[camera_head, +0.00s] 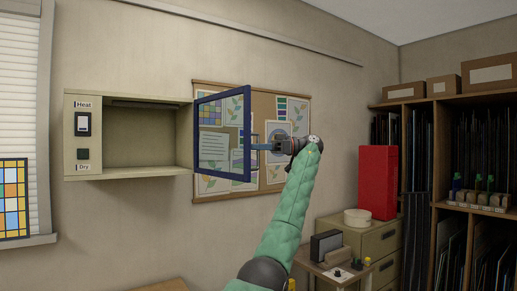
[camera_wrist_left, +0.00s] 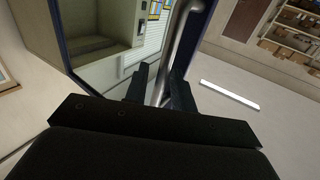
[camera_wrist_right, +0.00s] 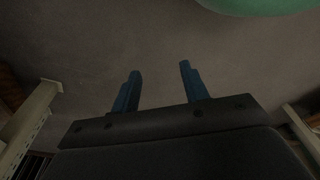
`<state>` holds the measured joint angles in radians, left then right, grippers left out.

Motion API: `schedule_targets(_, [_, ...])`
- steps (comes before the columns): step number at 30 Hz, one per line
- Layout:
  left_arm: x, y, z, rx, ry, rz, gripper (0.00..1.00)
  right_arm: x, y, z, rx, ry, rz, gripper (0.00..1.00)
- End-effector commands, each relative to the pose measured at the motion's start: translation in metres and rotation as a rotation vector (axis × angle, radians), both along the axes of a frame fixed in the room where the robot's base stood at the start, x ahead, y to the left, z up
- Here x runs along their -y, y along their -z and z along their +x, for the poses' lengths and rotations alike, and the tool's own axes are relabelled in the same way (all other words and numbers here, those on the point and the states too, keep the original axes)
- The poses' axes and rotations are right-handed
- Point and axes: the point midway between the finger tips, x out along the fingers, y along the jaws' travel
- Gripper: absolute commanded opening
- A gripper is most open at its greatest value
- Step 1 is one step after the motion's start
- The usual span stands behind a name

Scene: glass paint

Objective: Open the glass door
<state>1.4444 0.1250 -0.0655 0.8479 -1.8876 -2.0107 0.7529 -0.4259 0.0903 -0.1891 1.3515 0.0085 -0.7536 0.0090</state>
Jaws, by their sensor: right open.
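The glass door (camera_head: 214,143) has a dark blue frame and hangs on the right edge of the beige wall cabinet (camera_head: 83,168). It stands swung wide open, and the cabinet's inside is exposed and looks empty. My left gripper (camera_head: 262,147) is at the door's free edge, by its bar handle. In the left wrist view, my left gripper (camera_wrist_left: 160,88) has the grey handle (camera_wrist_left: 184,40) between its fingers and looks closed on it. The cabinet also shows there through the glass. My right gripper (camera_wrist_right: 159,75) is open and empty, seen only in the right wrist view.
A corkboard (camera_head: 265,110) with pinned papers hangs behind the door. A red box (camera_head: 377,182) and a white round container (camera_head: 357,217) stand on a drawer unit (camera_head: 377,246) at right. Wooden shelves (camera_head: 436,160) fill the far right. The wall below the cabinet is clear.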

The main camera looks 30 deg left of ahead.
Motion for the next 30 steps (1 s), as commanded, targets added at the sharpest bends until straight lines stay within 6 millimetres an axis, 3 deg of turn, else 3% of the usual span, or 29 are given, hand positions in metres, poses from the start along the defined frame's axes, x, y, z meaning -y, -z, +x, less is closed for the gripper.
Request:
schedule_targets(9, [0.008, 0.001, 0.006, 0.000, 0.001, -0.001, 0.26, -0.001, 0.001, 0.001, -0.008, 0.001, 0.000, 0.45])
schedule_targets(12, [0.018, 0.001, 0.013, 0.000, 0.003, -0.002, 0.26, -0.010, -0.016, 0.007, -0.005, 0.003, 0.010, 0.45])
schedule_targets(20, [0.046, 0.001, 0.034, -0.003, 0.005, -0.003, 0.26, -0.014, -0.036, 0.011, -0.018, 0.007, 0.014, 0.45])
schedule_targets(30, [0.058, 0.000, 0.045, 0.000, -0.002, -0.003, 0.26, -0.011, -0.030, 0.009, -0.018, 0.007, 0.011, 0.45])
